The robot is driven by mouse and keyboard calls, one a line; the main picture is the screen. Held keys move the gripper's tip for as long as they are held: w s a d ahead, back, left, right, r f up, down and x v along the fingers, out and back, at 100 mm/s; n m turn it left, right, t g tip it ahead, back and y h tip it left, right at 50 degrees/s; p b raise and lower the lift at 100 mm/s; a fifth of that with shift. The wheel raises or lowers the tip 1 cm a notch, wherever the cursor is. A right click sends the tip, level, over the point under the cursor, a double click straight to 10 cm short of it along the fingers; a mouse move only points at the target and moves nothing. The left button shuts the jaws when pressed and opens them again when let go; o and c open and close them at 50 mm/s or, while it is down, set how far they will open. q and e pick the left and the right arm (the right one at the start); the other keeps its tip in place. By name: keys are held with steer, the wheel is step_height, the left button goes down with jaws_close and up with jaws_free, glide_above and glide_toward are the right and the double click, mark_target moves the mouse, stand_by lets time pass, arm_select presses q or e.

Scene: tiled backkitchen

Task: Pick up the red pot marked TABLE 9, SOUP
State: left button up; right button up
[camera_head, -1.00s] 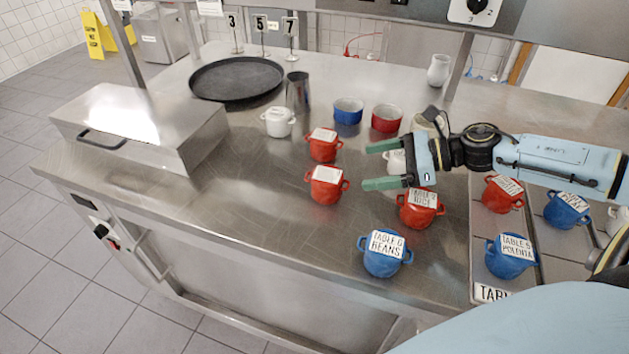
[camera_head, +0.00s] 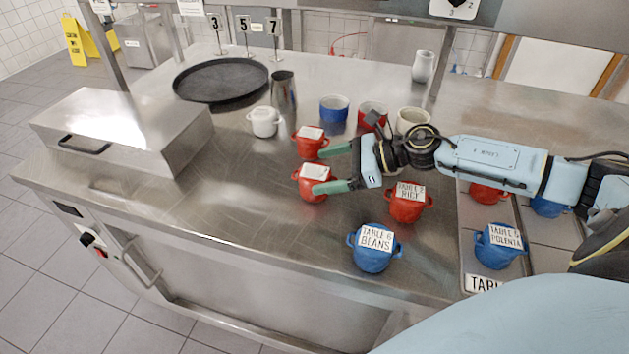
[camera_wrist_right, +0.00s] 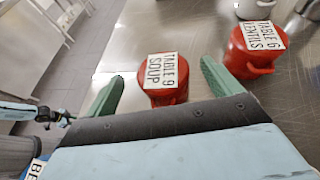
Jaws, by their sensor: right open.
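The red pot marked TABLE 9, SOUP (camera_wrist_right: 166,80) lies ahead between the fingers of my right gripper (camera_wrist_right: 160,85) in the right wrist view, its label facing up. In the head view the same pot (camera_head: 311,190) stands on the steel counter, with my open right gripper (camera_head: 319,169) reaching from the right.
A red TABLE 2, RICE pot (camera_head: 405,210) and a blue TABLE 6, BEANS pot (camera_head: 374,258) stand nearby. A white pot (camera_head: 263,122) and steel jug (camera_head: 284,90) are behind. The counter between the steel box (camera_head: 135,135) and red pots is clear.

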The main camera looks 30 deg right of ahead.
mark_target(315, 172)
steer(key=shift+p+x, duration=0.45)
steer(key=shift+x, duration=2.2)
steer(key=shift+d+f, duration=0.1)
steer(key=shift+f, duration=0.05)
steer(key=c, duration=1.3)
steer(key=shift+o, duration=0.2)
